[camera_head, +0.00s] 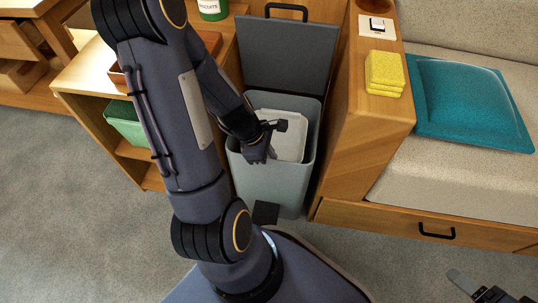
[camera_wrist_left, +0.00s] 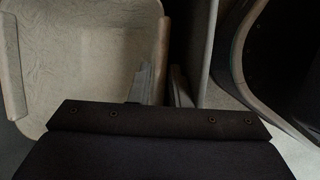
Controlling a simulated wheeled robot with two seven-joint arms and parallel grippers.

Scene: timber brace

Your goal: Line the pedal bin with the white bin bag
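The grey pedal bin (camera_head: 270,182) stands in the gap between two wooden units, with its dark lid (camera_head: 287,55) raised. The white bin bag (camera_head: 291,137) is inside the bin's mouth, its top open. In the left wrist view the bag (camera_wrist_left: 85,55) is an open pale shape with folded-over edges. My left gripper (camera_head: 272,130) is at the bag's left side, over the bin. Its fingers (camera_wrist_left: 167,88) close around the bag's edge, one on each side. My right gripper (camera_head: 490,293) is partly in view at the bottom right corner, away from the bin; its opening is unclear.
The black pedal (camera_head: 265,213) is at the bin's front foot. A wooden unit with yellow sponges (camera_head: 384,72) stands right of the bin, beside a bench with a teal cushion (camera_head: 470,104). A shelf with a green box (camera_head: 125,124) stands left. The carpet in front is clear.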

